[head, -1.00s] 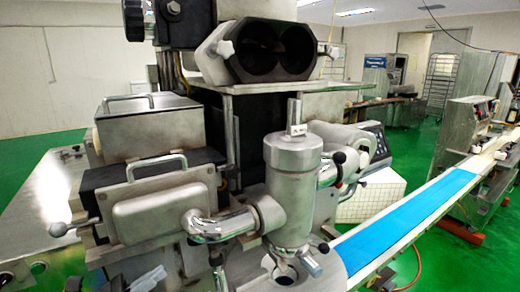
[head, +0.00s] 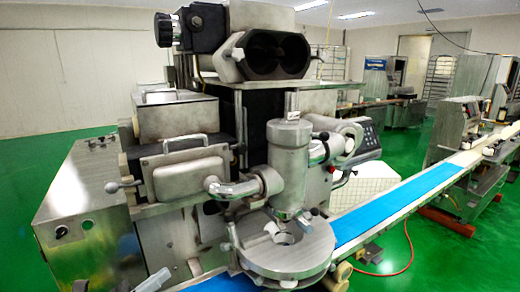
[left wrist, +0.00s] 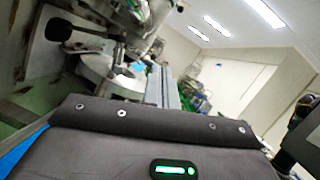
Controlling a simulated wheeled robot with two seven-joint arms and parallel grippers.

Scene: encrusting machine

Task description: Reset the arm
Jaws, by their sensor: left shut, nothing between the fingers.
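The encrusting machine stands in the middle of the head view, with a front cover with a handle (head: 190,172), a steel cylinder (head: 290,160) and a round steel plate (head: 275,250) below it. My left gripper (head: 153,281) shows only in small part at the bottom edge of the head view, in front of the machine's lower body. It is shut and holds nothing. The left wrist view is tilted and shows the round plate (left wrist: 105,75) and part of the machine. My right gripper is in neither view.
A blue conveyor belt (head: 395,205) runs from the machine to the right and away. A steel cabinet side (head: 80,205) stands at the left. Other machines (head: 465,130) stand at the back right. Green floor (head: 45,145) is clear at the far left.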

